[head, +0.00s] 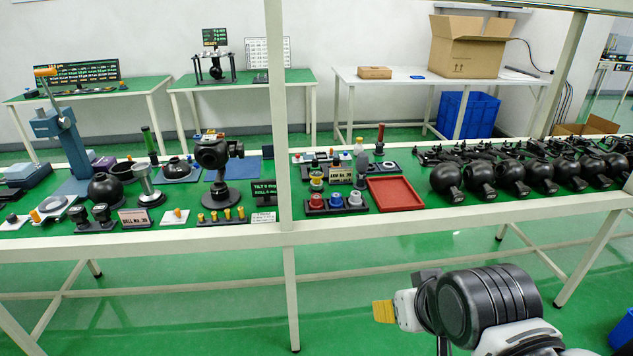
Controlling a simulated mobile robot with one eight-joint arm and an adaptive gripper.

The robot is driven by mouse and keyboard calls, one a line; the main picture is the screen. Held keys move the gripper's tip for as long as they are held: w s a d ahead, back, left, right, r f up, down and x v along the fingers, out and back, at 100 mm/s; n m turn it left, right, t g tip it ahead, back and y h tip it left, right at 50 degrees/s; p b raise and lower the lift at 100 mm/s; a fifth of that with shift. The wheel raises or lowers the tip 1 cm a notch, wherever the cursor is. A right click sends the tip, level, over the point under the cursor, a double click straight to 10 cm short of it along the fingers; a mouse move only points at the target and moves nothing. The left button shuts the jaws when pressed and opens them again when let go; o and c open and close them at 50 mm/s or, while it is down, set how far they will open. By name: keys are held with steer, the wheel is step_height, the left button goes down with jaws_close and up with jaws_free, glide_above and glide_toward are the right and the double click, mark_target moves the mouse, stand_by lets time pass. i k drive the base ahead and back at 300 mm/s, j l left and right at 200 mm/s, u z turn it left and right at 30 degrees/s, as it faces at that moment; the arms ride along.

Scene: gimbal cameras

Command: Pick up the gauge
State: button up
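I cannot tell for sure which item is the gauge. A slim upright tool with a green handle (149,143) stands at the back left of the green-topped bench. A similar upright tool with a red handle (380,134) stands behind the red tray. Either may be the gauge; both are small here. My gripper (384,311) is at the lower right, in front of the bench and well apart from everything on it. Its yellow tip points left. The fingers are seen from the side, so their opening is hidden.
The bench (255,232) is crowded. A white post (279,110) rises at its front edge. A black camera stand (220,170) is left of it. A red tray (395,194) is right of it. Several black spheres (480,178) line the right side. The floor before the bench is clear.

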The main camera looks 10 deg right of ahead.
mark_target(316, 182)
steer(key=i+l, duration=0.15)
steer(key=i, duration=0.3)
steer(key=i+l, duration=0.15)
steer(key=i, duration=0.3)
steer(key=i+l, duration=0.2)
steer(key=i, duration=0.25)
steer(key=i+l, duration=0.15)
steer(key=i, duration=0.3)
steer(key=j+u, duration=0.05)
